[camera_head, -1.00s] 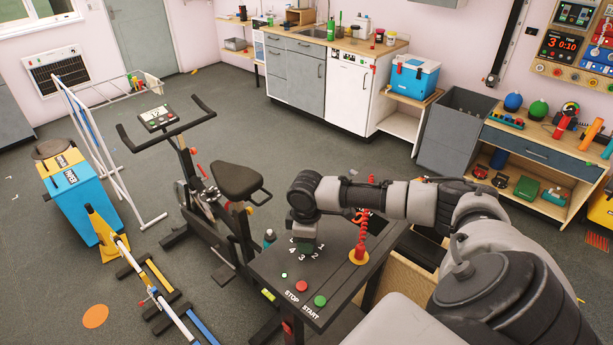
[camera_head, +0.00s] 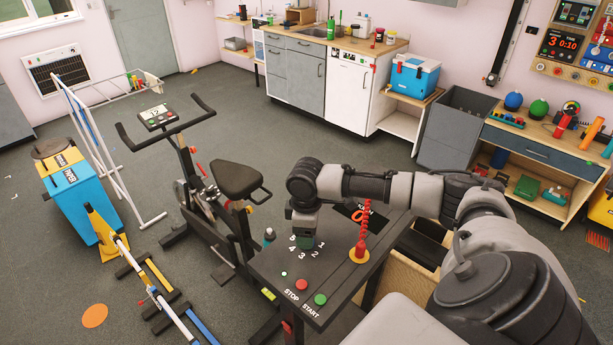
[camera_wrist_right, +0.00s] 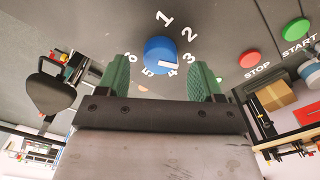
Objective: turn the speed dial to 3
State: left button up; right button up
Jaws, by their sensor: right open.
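The speed dial is a blue round knob (camera_wrist_right: 158,48) with a white pointer bar, seen in the right wrist view with numbers around it on the dark console (camera_head: 335,262). The bar points to the right, toward the 3 and 4 side; I cannot tell the exact number. My right gripper (camera_wrist_right: 160,78) is open, its green fingers apart below the dial in that view and not closed on it. In the head view the right gripper (camera_head: 304,236) hangs over the numbers and hides the dial. My left gripper is not in view.
On the console are a red STOP button (camera_head: 302,285), a green START button (camera_head: 320,300) and a red coiled cord (camera_head: 363,237) on a yellow base, right of the gripper. The exercise bike (camera_head: 215,195) stands close on the left.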

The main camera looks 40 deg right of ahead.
notch_tip(320, 180, up, 8)
jog(key=b, duration=0.2)
dwell(0.6)
